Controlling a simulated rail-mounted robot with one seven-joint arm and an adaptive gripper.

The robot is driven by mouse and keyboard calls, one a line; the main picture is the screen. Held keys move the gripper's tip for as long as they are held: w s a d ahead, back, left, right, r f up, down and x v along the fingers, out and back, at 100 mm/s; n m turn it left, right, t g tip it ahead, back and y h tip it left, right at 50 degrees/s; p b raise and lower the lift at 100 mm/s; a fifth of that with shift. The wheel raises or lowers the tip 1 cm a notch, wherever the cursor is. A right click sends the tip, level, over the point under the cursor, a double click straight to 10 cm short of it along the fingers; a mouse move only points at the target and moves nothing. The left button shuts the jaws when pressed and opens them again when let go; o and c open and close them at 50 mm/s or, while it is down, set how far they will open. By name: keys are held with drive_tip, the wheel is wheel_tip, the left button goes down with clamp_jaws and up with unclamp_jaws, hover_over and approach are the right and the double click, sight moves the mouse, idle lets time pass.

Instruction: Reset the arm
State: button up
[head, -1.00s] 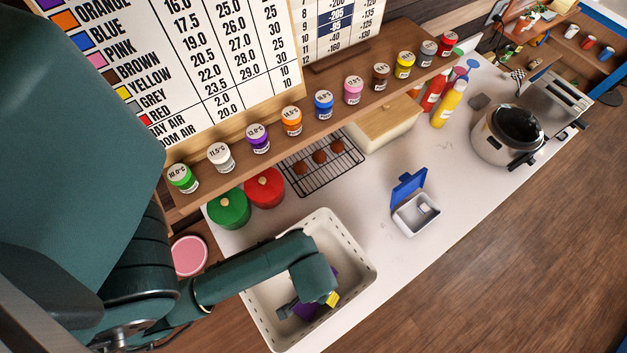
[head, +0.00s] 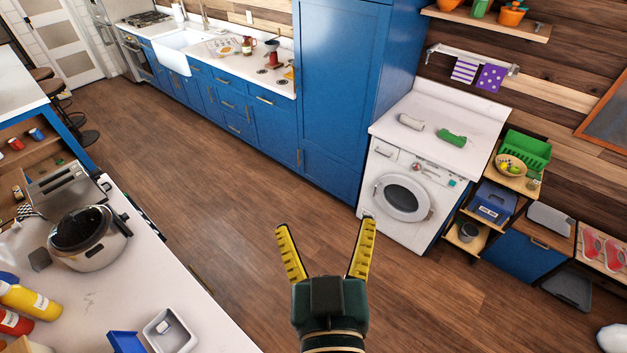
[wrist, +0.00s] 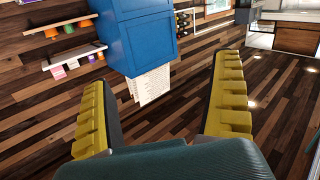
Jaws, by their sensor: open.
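My gripper (head: 326,252) is at the bottom middle of the head view, raised over the open wooden floor. Its two yellow ridged fingers are spread wide, with nothing between them. In the wrist view my gripper (wrist: 163,110) also shows open and empty. Both fingers are clear of the counter and of the furniture. Most of my arm is out of the head view, below its lower edge.
The white counter (head: 150,260) at lower left holds a steel cooker (head: 92,240), a toaster (head: 65,192) and a small open box (head: 170,330). A washing machine (head: 400,185) and blue cabinets (head: 335,90) stand beyond. The wooden floor (head: 220,190) between is clear.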

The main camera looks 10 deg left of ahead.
drive_tip(key=s+d+r+m+t+h, duration=0.1)
drive_tip(key=d+r+m+t+h, duration=0.1)
drive_tip(key=d+r, duration=0.2)
drive_tip(key=s+d+r+m+t+h, duration=0.1)
drive_tip(key=d+r, duration=0.4)
drive_tip(key=r, duration=0.6)
drive_tip(key=shift+s+d+r+m+t+h+p, duration=0.2)
drive_tip(key=shift+s+m+t+h+p, duration=0.3)
drive_tip(key=shift+t, duration=0.6)
